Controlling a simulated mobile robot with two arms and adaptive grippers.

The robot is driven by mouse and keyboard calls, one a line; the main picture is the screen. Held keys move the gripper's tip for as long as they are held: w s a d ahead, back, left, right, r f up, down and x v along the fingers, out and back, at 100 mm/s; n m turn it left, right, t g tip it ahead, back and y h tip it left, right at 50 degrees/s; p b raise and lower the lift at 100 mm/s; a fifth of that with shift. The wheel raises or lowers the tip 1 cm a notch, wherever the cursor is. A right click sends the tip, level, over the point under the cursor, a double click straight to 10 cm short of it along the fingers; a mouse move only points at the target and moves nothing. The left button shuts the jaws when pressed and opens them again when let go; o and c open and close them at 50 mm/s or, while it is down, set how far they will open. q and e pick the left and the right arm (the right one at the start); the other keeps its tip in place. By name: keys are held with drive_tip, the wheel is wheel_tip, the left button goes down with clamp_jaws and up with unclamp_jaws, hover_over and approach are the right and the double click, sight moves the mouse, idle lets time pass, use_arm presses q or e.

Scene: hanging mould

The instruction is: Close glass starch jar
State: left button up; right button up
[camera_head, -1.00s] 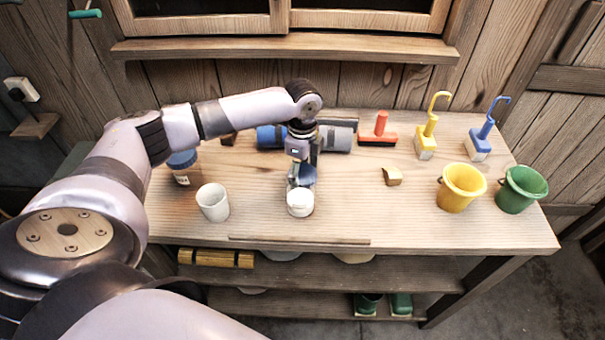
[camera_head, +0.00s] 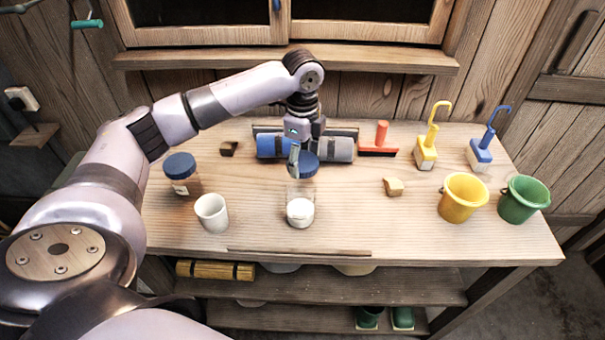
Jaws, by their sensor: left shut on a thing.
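The glass starch jar (camera_head: 300,212) stands upright on the bench, clear-walled with white starch in its lower part. My left gripper (camera_head: 296,163) is above the jar and shut on a blue lid (camera_head: 309,168). The lid is at the height of the jar's mouth or a little above it. I cannot tell if it touches the rim. The gripper's fingers partly cover the lid. My right gripper is not in view.
A second jar with a blue lid (camera_head: 180,172) and a white cup (camera_head: 211,212) stand to the left. Blue and grey rolls (camera_head: 335,149) lie behind the gripper. A small wooden block (camera_head: 393,187), yellow bucket (camera_head: 462,198) and green bucket (camera_head: 523,200) stand right.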

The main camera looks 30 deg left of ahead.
sight(302, 161)
use_arm(q)
wheel_tip(302, 161, up, 12)
drive_tip(key=shift+b, duration=0.4)
drive_tip(key=shift+f, duration=0.15)
